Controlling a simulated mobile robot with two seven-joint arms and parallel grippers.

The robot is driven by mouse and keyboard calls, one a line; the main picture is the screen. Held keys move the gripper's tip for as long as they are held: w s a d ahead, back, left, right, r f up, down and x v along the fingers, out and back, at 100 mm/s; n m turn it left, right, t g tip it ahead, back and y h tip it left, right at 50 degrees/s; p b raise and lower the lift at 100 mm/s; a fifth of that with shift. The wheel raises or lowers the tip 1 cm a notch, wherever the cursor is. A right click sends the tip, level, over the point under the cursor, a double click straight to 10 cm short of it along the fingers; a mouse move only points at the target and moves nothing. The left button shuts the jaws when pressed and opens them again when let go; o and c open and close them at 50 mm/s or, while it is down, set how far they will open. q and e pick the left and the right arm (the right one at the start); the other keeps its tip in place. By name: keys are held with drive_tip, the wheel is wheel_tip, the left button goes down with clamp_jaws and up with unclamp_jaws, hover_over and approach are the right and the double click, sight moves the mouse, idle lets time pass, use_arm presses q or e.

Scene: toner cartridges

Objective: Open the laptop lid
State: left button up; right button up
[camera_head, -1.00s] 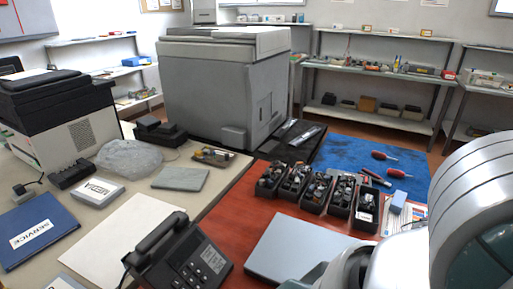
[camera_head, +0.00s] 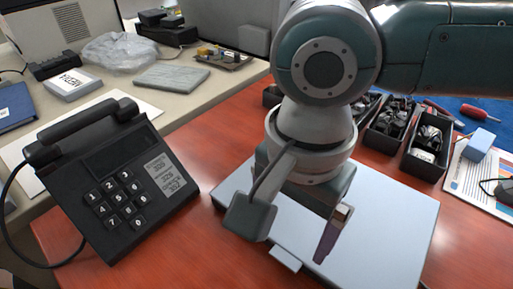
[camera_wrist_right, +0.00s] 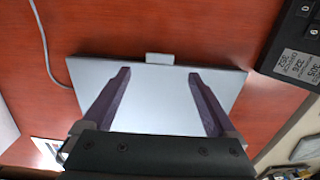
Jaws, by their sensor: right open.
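The laptop (camera_head: 400,215) is a closed, flat, light grey slab on the red-brown table top. A small tab (camera_head: 285,258) sticks out from its near edge. My right gripper (camera_head: 322,245) is above the laptop, pointing down toward its near part; the arm hides some of the laptop. In the right wrist view, the right gripper (camera_wrist_right: 158,76) is open, with two dark purple fingers spread over the laptop lid (camera_wrist_right: 160,105). Nothing is between the fingers, and the tab (camera_wrist_right: 160,58) lies just beyond their tips. I cannot tell whether they touch the lid. My left gripper is not in view.
A black desk phone (camera_head: 115,185) stands left of the laptop, with a cord. Black bins (camera_head: 425,145) of small parts stand behind it. A printed sheet (camera_head: 485,175) with a blue block (camera_head: 479,145) lies at right. Bare table (camera_head: 205,225) shows between phone and laptop.

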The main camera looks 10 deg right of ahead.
sight(285, 259)
wheel_tip(285, 259, down, 7)
drive_tip(key=shift+b, duration=1)
drive_tip(key=shift+c, duration=0.2)
clamp_jaws()
